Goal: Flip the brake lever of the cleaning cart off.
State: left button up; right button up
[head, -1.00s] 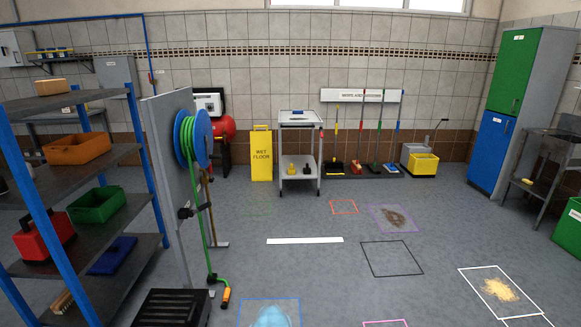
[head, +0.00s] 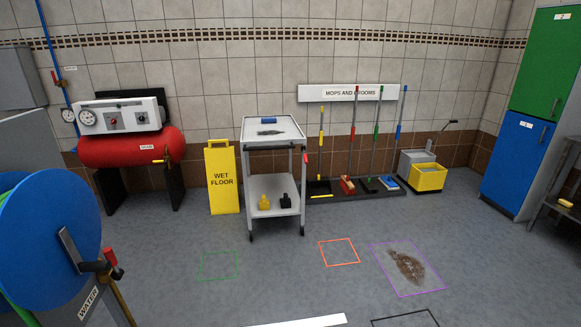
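The cleaning cart (head: 273,206) stands upright near the back wall, a grey two-shelf trolley on wheels. Its top tray holds a small blue item and a dark flat item, too small to name surely. Neither of my grippers is in view.
A yellow wet floor sign (head: 222,178) stands just left of the cart. A rack of mops and brooms (head: 356,192) is to its right. A blue hose reel (head: 48,247) is close at the lower left. The floor before the cart is open, with outlined squares and a brown stain (head: 407,267).

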aim_at(303, 147)
jog(key=i+j+z, duration=0.1)
jog(key=i, duration=0.3)
jog(key=i+j, duration=0.15)
jog(key=i, duration=0.2)
jog(key=i+j+z, duration=0.15)
jog(key=i, duration=0.25)
